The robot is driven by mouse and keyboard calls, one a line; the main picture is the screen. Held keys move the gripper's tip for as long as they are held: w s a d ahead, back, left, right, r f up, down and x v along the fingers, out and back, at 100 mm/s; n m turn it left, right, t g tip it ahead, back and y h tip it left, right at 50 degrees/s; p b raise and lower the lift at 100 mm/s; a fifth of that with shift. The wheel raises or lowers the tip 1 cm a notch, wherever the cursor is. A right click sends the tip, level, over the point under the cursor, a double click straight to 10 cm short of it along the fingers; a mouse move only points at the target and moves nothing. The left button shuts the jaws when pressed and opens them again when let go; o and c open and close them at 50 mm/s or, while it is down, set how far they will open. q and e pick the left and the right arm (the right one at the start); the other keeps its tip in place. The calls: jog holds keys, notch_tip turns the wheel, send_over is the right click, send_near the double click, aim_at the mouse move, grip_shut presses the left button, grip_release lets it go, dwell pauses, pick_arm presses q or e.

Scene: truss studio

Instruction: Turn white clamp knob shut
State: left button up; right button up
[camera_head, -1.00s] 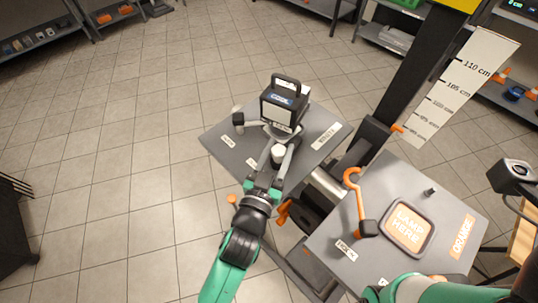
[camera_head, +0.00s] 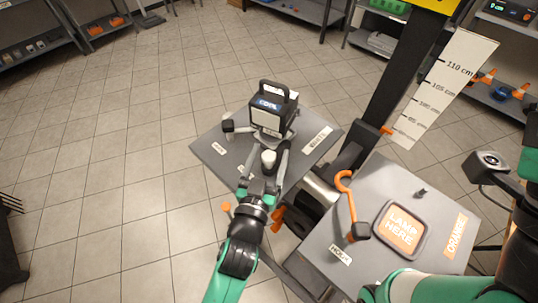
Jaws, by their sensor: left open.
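A white knob (camera_head: 268,158) stands at the near side of a black lamp (camera_head: 270,108) with a top handle and a blue label, on a grey plate (camera_head: 212,150). My left gripper (camera_head: 269,150) is open, with one finger on each side of the white knob. I cannot tell whether the fingers touch it. My right arm's teal and dark parts show at the lower right and right edge; its fingers are not in view.
A smaller dark piece with a white top (camera_head: 228,126) stands left of the lamp. A second grey plate (camera_head: 375,185) at right bears an orange hook (camera_head: 347,195) and an orange "LAMP HERE" pad (camera_head: 402,229). A dark post (camera_head: 395,85) and white height scale (camera_head: 445,85) rise behind.

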pick_arm(q)
jog(key=shift+s, duration=0.1)
jog(key=p+v, duration=0.2)
jog(key=v, duration=0.9)
jog(key=shift+s+p, duration=0.2)
jog(key=shift+p, duration=0.1)
jog(key=shift+a, duration=0.1)
jog(key=shift+c, duration=0.4)
